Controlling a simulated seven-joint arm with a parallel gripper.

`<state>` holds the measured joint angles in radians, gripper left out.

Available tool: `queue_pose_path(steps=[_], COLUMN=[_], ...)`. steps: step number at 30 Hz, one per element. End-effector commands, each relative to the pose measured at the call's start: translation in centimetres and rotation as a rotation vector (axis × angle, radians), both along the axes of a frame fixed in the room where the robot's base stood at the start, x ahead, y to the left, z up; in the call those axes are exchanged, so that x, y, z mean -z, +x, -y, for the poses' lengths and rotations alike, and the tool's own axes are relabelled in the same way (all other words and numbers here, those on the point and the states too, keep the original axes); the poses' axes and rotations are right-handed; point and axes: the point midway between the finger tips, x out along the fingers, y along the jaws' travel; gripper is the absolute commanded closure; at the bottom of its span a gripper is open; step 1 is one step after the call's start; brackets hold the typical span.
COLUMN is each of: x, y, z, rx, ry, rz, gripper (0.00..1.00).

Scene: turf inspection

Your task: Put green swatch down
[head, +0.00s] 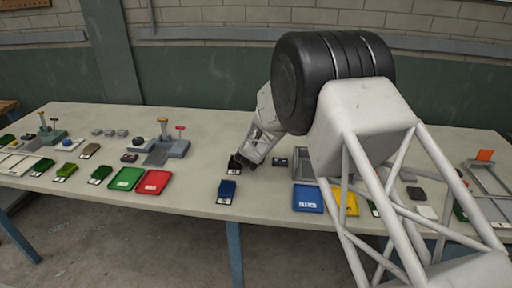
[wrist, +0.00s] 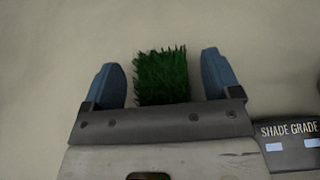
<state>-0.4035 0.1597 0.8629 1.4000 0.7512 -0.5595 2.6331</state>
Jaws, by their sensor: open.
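The green swatch (wrist: 161,76), a square tuft of dark grass, shows in the wrist view between the two blue fingers of my gripper (wrist: 165,80). The fingers are apart, with a gap on each side of the swatch. Bare pale tabletop shows beyond it. In the head view my gripper (head: 238,163) is low over the table near its middle front. The swatch cannot be made out there. A dark holder marked "SHADE GRADE" (wrist: 288,136) shows at the lower right of the wrist view.
Green (head: 126,178) and red (head: 153,182) trays lie to the left, blue (head: 307,198) and yellow (head: 346,201) ones to the right. Several green swatches lie at far left. The table between the red tray and my gripper is clear.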

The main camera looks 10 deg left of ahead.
Motion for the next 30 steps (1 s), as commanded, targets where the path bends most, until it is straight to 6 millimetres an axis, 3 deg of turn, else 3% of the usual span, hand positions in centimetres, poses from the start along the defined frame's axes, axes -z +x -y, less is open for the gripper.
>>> queue_pose_path(steps=[11, 30], x=[-0.9, -3.5], y=[-1.6, -7.7], z=[0.0, 0.0], rx=[0.0, -0.001], ry=[0.0, 0.001], rz=[0.001, 0.001], gripper=[0.17, 0.17])
